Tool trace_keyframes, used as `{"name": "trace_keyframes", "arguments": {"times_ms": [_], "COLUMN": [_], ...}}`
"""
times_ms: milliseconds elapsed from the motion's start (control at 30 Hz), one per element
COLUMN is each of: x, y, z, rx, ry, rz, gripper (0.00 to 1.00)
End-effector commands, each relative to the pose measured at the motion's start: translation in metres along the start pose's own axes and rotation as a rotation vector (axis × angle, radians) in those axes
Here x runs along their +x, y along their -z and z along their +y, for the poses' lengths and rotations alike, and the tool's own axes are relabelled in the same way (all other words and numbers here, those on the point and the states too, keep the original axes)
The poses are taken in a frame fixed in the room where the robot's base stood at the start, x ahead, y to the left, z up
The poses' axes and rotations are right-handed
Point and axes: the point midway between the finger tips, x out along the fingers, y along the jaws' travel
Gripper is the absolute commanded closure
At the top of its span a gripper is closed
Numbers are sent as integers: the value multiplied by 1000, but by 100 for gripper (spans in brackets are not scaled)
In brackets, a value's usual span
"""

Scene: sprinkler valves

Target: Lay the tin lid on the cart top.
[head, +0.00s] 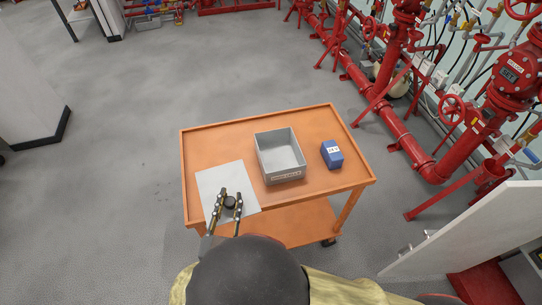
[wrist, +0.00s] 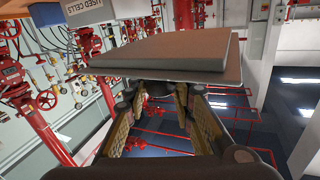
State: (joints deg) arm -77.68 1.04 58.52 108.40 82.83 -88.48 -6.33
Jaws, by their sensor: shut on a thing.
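The tin lid (head: 222,180) is a flat pale grey square with a dark round knob (head: 230,202). My gripper (head: 230,205) is shut on that knob, a finger on each side. In the head view the lid is over the front left corner of the orange cart top (head: 305,195), its near edge at or past the cart's front rim. I cannot tell whether it touches the cart. In the wrist view the lid (wrist: 165,50) shows as a broad slab just beyond the fingertips.
An open, empty-looking grey bin (head: 281,174) stands mid-cart; its label reads USED CELLS in the wrist view. A small blue box (head: 332,154) with a white label stands right of it. Red pipes and valves (head: 440,150) line the right wall. Bare cart surface shows behind the lid.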

Motion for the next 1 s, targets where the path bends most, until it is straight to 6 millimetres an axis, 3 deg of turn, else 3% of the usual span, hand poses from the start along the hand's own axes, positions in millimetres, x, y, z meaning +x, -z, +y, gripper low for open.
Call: {"name": "trace_keyframes", "arguments": {"times_ms": [200, 367, 767, 1000], "x": [2, 8, 68, 91], "y": [9, 5, -40, -81], "z": [7, 4, -49, -68], "rx": [2, 1, 3, 1], "ry": [-97, -103, -104, -101], "rz": [10, 11, 12, 11], "gripper": [100, 100, 100, 100]}}
